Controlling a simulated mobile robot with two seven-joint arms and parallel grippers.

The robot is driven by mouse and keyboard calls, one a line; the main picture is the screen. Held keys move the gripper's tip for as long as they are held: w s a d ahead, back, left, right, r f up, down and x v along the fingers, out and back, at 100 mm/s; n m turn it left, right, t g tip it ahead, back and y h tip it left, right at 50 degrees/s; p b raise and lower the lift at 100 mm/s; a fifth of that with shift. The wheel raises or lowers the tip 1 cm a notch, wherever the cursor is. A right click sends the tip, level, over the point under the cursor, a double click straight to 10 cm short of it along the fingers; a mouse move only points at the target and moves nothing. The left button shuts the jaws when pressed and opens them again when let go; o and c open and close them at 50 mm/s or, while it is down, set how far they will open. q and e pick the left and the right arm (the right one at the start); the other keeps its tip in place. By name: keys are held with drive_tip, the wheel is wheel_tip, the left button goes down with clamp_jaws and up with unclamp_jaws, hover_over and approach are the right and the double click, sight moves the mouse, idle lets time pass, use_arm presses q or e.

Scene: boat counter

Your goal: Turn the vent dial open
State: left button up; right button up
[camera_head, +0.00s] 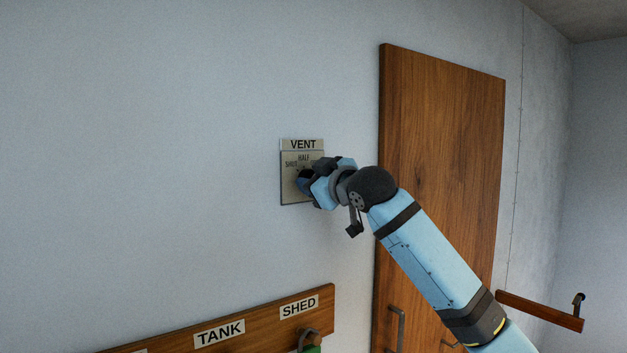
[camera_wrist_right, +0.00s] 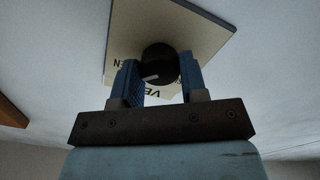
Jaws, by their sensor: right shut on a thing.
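The vent plate (camera_head: 291,192) is a pale square panel on the wall, with a VENT label (camera_head: 302,144) above it and the marks SHUT and HALF readable in the head view. My right gripper (camera_head: 305,182) is at the plate and hides the dial there. In the right wrist view the dial (camera_wrist_right: 160,62) is a round black knob with a short pale mark on its face. The two blue fingers of my right gripper (camera_wrist_right: 160,80) are shut on it, one on each side. The plate (camera_wrist_right: 190,25) shows behind it. Which mark the dial points to cannot be told. My left gripper is not in view.
A brown wooden door (camera_head: 440,150) stands right of the plate, behind my right arm. A wooden board (camera_head: 255,325) with TANK and SHED labels and a hook is low on the wall. Another small board (camera_head: 540,310) is at the lower right. The wall left of the plate is clear.

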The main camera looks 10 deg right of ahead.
idle(0.4)
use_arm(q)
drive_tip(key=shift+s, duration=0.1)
use_arm(e)
drive_tip(key=o, duration=0.9)
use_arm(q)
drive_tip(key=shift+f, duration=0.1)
use_arm(e)
drive_tip(key=shift+s, duration=0.15)
use_arm(q)
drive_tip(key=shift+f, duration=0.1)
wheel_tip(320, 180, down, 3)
drive_tip(key=b, duration=0.4)
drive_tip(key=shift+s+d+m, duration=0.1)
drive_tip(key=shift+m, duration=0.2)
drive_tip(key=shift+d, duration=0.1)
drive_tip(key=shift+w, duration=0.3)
use_arm(e)
drive_tip(key=v, duration=1.3)
drive_tip(key=shift+s+d, duration=0.2)
drive_tip(key=shift+s, duration=0.15)
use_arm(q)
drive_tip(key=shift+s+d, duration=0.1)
use_arm(e)
drive_tip(key=shift+f, duration=0.1)
